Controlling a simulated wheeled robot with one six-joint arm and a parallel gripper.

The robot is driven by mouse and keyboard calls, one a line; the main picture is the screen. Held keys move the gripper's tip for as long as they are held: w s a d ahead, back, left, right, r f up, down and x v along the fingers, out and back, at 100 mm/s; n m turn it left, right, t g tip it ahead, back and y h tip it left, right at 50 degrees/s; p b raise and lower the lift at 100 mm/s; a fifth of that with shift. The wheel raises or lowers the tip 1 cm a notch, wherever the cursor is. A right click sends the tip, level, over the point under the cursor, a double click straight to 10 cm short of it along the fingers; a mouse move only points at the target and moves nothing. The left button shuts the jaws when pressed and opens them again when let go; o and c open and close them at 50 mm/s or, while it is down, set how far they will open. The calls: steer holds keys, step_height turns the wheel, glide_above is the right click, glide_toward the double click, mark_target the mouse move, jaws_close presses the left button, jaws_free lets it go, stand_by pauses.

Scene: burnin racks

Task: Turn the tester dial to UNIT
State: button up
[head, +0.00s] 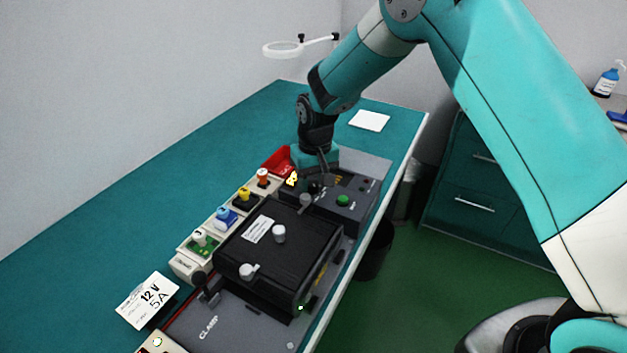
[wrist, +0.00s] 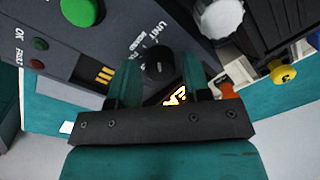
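The tester (head: 350,216) is the dark box at the far end of the bench rig, with a green button (head: 343,200) on top. Its black round dial (wrist: 158,60) shows in the wrist view, beside the printed word UNIT (wrist: 161,31). A second small white label (wrist: 137,42) lies left of UNIT. I cannot make out which label the dial points to. My gripper (wrist: 157,72) is open, with one teal finger on each side of the dial; contact is not clear. In the head view my gripper (head: 318,178) is low over the tester and hides the dial.
A black lidded case (head: 270,250) with white knobs stands nearer on the rig. A strip with several coloured plugs (head: 226,216) runs along its left. A red bin (head: 278,160) is behind. The left bench top is clear.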

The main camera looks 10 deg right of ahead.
mark_target(317, 182)
steer(key=shift+o, duration=0.7)
step_height(317, 182, up, 17)
steer(key=b, duration=0.2)
steer(key=shift+d+r+b, duration=0.2)
steer(key=shift+d+b, duration=0.15)
steer(key=shift+d, duration=0.05)
steer(key=s+r+n+y, duration=0.2)
steer(key=s+n, duration=0.3)
steer(key=s, duration=2.6)
steer(key=shift+s+y, duration=0.25)
steer(key=shift+y, duration=0.55)
